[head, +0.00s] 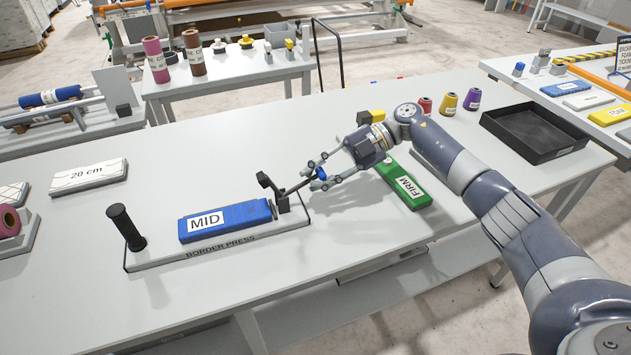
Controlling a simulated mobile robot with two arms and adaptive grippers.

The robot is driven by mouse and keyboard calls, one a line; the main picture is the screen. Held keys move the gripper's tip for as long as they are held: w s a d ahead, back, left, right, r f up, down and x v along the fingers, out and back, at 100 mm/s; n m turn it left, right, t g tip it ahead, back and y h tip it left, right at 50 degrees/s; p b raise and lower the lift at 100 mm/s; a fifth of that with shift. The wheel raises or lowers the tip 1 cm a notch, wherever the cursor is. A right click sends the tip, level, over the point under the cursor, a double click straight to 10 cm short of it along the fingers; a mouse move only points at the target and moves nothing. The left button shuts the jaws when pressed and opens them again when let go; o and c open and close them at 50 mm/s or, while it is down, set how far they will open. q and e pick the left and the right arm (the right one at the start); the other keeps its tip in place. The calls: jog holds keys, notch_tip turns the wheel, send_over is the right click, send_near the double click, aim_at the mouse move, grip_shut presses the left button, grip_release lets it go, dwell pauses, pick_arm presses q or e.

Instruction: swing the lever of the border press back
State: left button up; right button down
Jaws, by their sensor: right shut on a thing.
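The border press has a light grey base plate (160,258) lying on the table, labelled BORDER PRESS. A blue block marked MID (228,220) lies on the plate. The press lever (296,187) is a dark bar that rises to the right from a black mount (283,203) near the plate's right end. My right gripper (315,176) comes in from the right and is shut on the lever near its outer end. A small blue part shows between the fingers. A black upright handle (125,227) stands at the plate's left end. My left gripper is out of view.
A green block marked FIRM (404,187) lies under and beside my right wrist. A black tray (533,130) and several thread spools (447,103) stand at the back right. A 20 cm block (89,177) lies at the left. The table's front middle is clear.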

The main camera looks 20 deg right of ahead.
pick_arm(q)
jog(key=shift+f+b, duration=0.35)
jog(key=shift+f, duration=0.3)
pick_arm(e)
jog(key=shift+f+y, duration=0.3)
jog(key=shift+f, duration=0.1)
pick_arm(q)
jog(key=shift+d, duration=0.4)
pick_arm(e)
jog(key=shift+s, duration=0.1)
jog(key=c, duration=1.5)
grip_release()
jog(key=shift+o, duration=0.2)
jog(key=shift+d+r, duration=0.15)
jog(key=shift+d, duration=0.1)
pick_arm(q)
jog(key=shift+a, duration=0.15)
pick_arm(e)
jog(key=v, duration=1.1)
jog(key=shift+d, duration=0.3)
